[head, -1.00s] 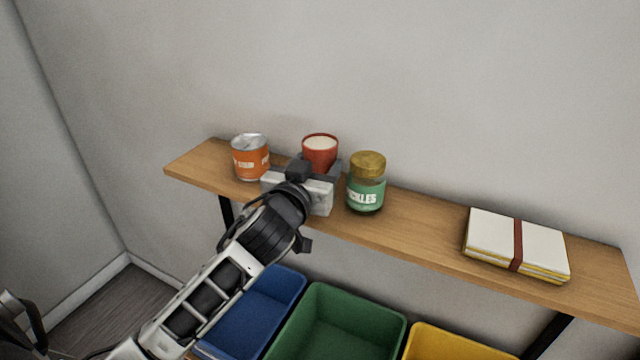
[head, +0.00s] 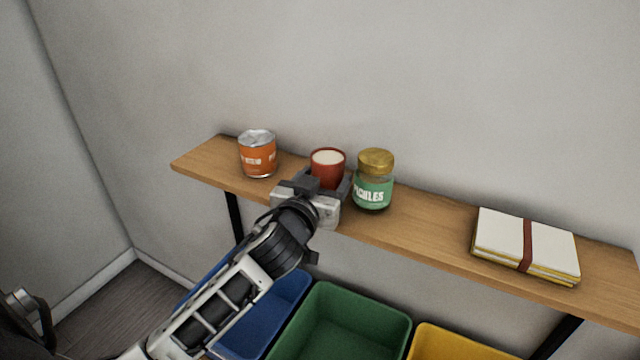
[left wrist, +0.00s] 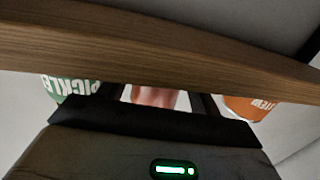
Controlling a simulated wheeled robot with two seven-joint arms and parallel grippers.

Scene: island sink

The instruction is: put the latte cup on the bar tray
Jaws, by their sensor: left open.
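A red cup with a pale cream top (head: 328,168), which looks like the latte cup, is upright at the shelf between an orange can and a pickle jar. My left gripper (head: 322,186) is open, with its fingers around the lower part of the cup. The gripper body hides the cup's base, so its contact with the shelf cannot be told. In the left wrist view the blurred cup (left wrist: 153,97) shows between the dark fingers.
The wooden shelf (head: 415,228) also holds the orange can (head: 258,155), the green pickle jar with gold lid (head: 374,182), close to my right-hand finger, and strapped books (head: 525,245). Blue, green (head: 345,325) and yellow bins stand below. Shelf between jar and books is clear.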

